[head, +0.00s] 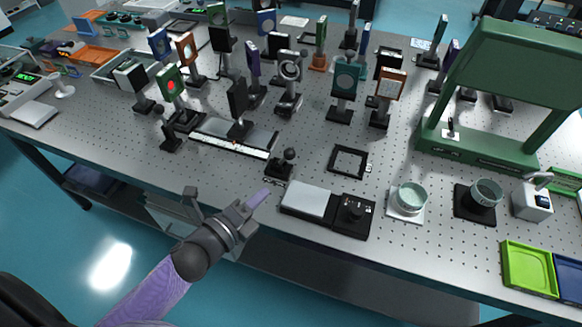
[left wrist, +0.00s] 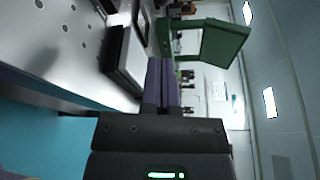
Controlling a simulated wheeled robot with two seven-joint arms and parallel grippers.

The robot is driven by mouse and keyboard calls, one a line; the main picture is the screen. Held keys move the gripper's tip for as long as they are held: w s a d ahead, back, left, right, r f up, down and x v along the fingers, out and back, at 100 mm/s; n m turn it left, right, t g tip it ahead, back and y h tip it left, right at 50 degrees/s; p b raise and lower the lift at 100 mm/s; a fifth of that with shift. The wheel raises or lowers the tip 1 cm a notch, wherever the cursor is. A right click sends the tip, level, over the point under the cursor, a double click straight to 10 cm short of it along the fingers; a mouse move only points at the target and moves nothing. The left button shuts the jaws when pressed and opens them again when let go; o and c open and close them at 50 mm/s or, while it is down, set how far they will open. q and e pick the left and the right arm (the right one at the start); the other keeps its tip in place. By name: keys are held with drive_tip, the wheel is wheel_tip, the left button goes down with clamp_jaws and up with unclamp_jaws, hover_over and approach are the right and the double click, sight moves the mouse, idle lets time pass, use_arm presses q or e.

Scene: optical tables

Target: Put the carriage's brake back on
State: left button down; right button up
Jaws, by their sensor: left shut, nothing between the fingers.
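A carriage (head: 240,130) bearing a dark upright plate (head: 237,97) sits on a rail (head: 232,145) with a pale scale along its front side. The brake on the carriage is too small to make out, so I cannot tell its position. My left gripper (head: 262,194) is near the front edge of the table, in front of the rail and to its right, apart from the carriage. Its lilac fingers are together and empty; they also show in the left wrist view (left wrist: 162,82). The carriage is not recognisable in that view. My right gripper is not in view.
A small black joystick-like device (head: 280,166) stands at the rail's right end. A flat black-and-white unit (head: 306,201) with a knob lies right of my gripper. Several optic mounts crowd behind the rail. A green frame (head: 480,150) stands at the right.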

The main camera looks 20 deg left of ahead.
sight(286, 158)
use_arm(q)
drive_tip(key=b+x, duration=0.1)
drive_tip(key=x, duration=0.9)
drive_tip(key=shift+b, duration=0.4)
